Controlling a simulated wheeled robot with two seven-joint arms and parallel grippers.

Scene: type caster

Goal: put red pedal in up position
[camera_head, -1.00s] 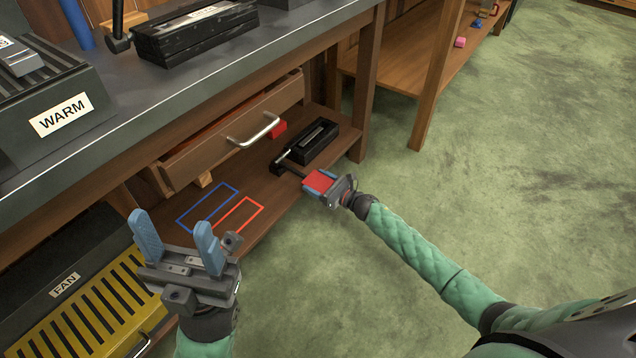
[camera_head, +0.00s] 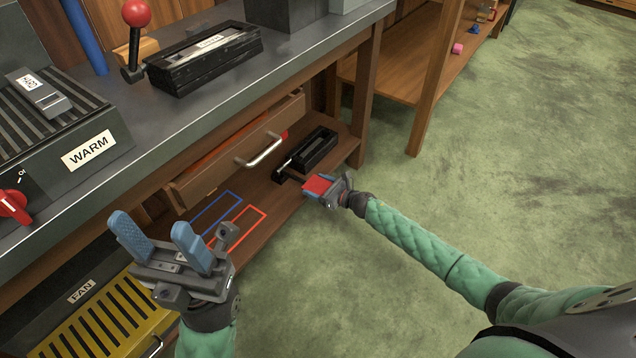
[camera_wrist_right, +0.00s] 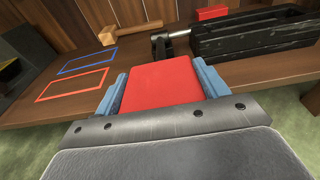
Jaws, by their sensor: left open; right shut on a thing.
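The red pedal (camera_head: 318,185) is a flat red plate at the end of a dark arm from a black pedal unit (camera_head: 315,149) on the lower wooden shelf. My right gripper (camera_head: 322,188) is shut on the pedal, its blue fingers on both sides. In the right wrist view the red pedal (camera_wrist_right: 163,85) lies between the blue fingers, with the black unit (camera_wrist_right: 255,38) behind to the right. My left gripper (camera_head: 160,240) is open and empty, in front of the shelf at the left.
A drawer with a metal handle (camera_head: 262,150) hangs above the shelf. Blue (camera_head: 210,215) and red (camera_head: 240,228) outlines mark the shelf beside the pedal. A yellow-slatted FAN box (camera_head: 110,325) stands lower left. The green floor at right is clear.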

